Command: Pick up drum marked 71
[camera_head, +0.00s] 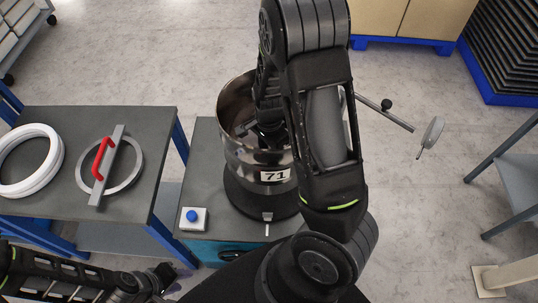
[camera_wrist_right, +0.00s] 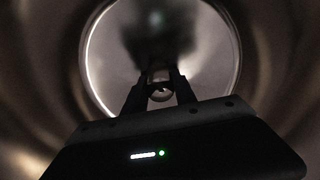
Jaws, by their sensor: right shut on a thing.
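The shiny metal drum marked 71 (camera_head: 258,160) stands upright and open-topped on a black round base on a small grey-topped cabinet. Its white label faces the front. My right arm reaches down into the drum from above, and its gripper is mostly hidden there in the head view. In the right wrist view, my right gripper (camera_wrist_right: 160,88) is inside the drum (camera_wrist_right: 235,45), its fingers closed around a small round piece (camera_wrist_right: 160,92) near the bottom. My left gripper (camera_head: 168,277) is low at the left, apart from the drum; its jaw opening is unclear.
A blue button on a white box (camera_head: 193,218) sits at the cabinet's front left. A grey table (camera_head: 75,210) at left holds white rings (camera_head: 58,160) and a round lid with a red handle (camera_head: 103,160). A metal rod with a disc (camera_head: 432,135) extends right of my right arm.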

